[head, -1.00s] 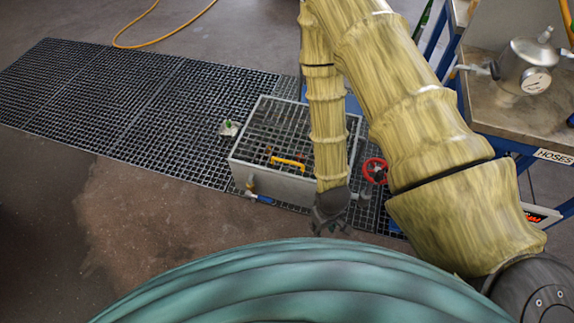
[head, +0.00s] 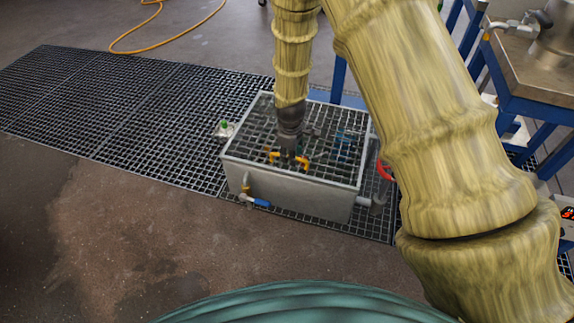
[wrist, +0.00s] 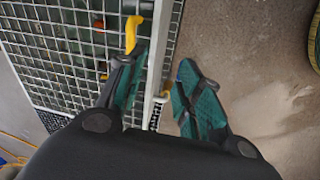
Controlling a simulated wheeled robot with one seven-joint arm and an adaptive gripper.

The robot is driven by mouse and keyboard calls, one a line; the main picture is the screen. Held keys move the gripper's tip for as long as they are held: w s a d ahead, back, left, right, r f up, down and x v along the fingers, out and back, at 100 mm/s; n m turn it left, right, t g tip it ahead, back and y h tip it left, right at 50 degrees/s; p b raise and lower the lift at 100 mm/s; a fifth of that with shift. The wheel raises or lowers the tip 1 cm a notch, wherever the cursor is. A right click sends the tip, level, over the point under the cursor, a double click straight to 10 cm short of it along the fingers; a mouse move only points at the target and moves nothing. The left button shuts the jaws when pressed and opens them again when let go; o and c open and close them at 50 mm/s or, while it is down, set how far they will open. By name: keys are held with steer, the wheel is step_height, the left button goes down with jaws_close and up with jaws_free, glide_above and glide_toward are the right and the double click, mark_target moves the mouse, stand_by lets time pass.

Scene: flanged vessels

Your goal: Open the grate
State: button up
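The grate (head: 325,125) is a wire mesh lid lying flat over a grey metal box (head: 290,190). It also shows in the wrist view (wrist: 60,50). A yellow handle (head: 274,157) sits near its front edge, with its middle hidden behind my gripper (head: 289,152) in the head view. In the wrist view my gripper (wrist: 158,92) is open, its green-padded fingers apart with the box's pale edge showing between them. The yellow handle (wrist: 132,34) is partly covered by the left finger. I cannot tell whether they touch.
A blue-handled valve (head: 254,201) is on the box's front left, and a red valve wheel (head: 386,171) is at its right. A workbench (head: 535,75) stands on the right. Floor grating (head: 120,110) and open floor lie to the left.

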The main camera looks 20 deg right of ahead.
steer(key=w+r+n+b, duration=0.2)
steer(key=w+b, duration=0.2)
steer(key=w, duration=0.2)
steer(key=f+b, duration=0.1)
steer(key=f, duration=0.2)
steer(key=w+f+b, duration=0.1)
steer(key=f, duration=0.3)
steer(key=f+b, duration=0.2)
steer(key=f, duration=0.1)
steer(key=shift+w+d+f, duration=0.3)
steer(key=shift+f, duration=0.05)
jaws_close()
